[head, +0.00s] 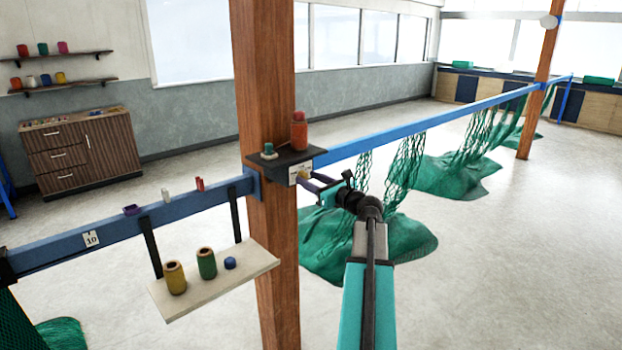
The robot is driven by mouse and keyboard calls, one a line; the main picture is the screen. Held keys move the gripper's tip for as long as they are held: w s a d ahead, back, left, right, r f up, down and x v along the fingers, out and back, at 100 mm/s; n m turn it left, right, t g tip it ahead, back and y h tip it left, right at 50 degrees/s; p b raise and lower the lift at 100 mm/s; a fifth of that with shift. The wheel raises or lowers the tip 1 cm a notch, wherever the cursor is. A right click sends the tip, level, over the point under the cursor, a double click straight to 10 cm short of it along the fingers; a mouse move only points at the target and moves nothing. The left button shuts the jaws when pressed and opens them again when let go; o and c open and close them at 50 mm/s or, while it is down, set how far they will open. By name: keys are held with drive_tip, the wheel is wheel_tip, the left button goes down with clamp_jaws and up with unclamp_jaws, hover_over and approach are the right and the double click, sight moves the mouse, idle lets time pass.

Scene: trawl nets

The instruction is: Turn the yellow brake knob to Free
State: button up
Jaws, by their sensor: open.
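The yellow brake knob (303,175) sits on a small pale plate (293,172) under a dark shelf on the wooden post. It is small in the picture, and I cannot read the plate's markings or tell which way the knob points. My gripper (312,182) is open, just right of the plate, with its fingers reaching left toward the knob. The fingers partly cover the knob's surroundings. I cannot tell whether they touch the knob.
A blue rail (430,120) runs both ways from the wooden post (264,80), with green nets (365,245) hanging at right. A hanging board (215,285) holds spools at lower left.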

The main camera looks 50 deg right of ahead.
clamp_jaws()
